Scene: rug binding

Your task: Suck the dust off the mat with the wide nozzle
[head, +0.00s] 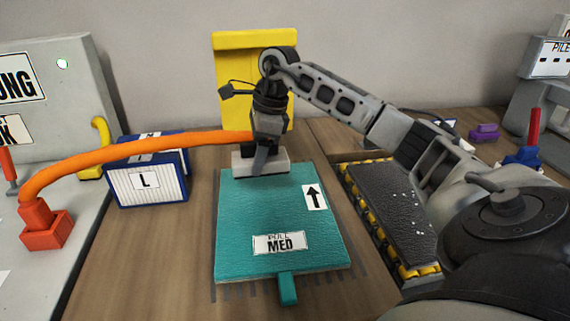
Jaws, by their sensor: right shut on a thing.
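A flat teal mat (255,215) lies on the wooden table, with a label reading MED, an up-arrow label and a tab at its near edge. I see no clear dust on it. My right gripper (267,140) is shut on the wide nozzle (275,165), whose pale wide head is at the mat's far edge. I cannot tell whether it touches the mat. An orange hose (130,145) runs from the nozzle to a red fitting (43,228) at the left. My left gripper is out of view.
A dark panel with white specks (385,205) lies in a yellow-edged roller frame right of the mat. A blue and white box marked L (148,183) stands at the left. A yellow panel (235,75) stands behind the nozzle. Small purple (484,132) and blue items sit far right.

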